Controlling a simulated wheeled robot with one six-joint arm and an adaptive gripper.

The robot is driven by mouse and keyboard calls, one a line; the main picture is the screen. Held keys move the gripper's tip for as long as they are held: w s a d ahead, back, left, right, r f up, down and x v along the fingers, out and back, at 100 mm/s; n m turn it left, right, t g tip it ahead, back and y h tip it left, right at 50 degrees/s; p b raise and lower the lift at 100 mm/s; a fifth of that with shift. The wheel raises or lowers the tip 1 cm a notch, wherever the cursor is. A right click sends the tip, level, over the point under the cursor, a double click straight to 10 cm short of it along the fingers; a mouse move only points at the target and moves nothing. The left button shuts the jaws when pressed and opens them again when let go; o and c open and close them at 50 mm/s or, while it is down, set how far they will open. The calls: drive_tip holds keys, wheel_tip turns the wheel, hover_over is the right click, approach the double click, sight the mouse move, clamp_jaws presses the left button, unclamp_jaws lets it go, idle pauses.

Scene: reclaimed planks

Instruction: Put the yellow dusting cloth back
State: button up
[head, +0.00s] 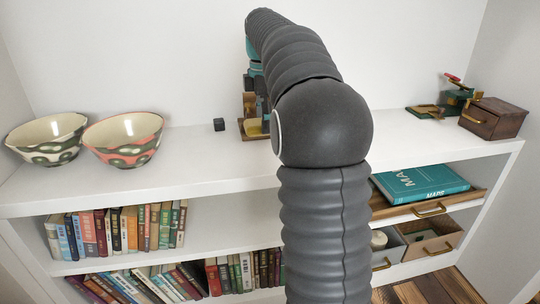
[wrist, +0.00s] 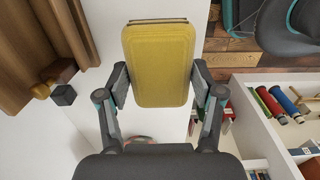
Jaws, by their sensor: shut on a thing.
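The yellow dusting cloth (wrist: 160,60) shows in the wrist view as a flat, round-cornered yellow pad with a dark strip along its top edge. My gripper (wrist: 160,80) is shut on it, one finger against each long side. The cloth is above the white shelf top. In the head view my own arm hides most of the gripper and its hold. A yellow patch beside a brown wooden piece (head: 246,104) shows left of my arm; I cannot tell if it is the cloth.
A small black cube (head: 219,124) stands beside the wooden piece. Two patterned bowls (head: 123,140) stand at the left of the shelf top (head: 190,165). A wooden box (head: 492,118) stands at the far right. Books fill lower shelves. The shelf top between bowls and cube is clear.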

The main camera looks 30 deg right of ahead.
sight(265, 159)
wheel_tip(265, 159, down, 8)
drive_tip(key=shift+d+f+b, duration=0.1)
drive_tip(key=shift+f+b, duration=0.05)
drive_tip(key=shift+b, duration=0.5)
drive_tip(key=shift+f, duration=0.1)
drive_tip(key=o, duration=1.1)
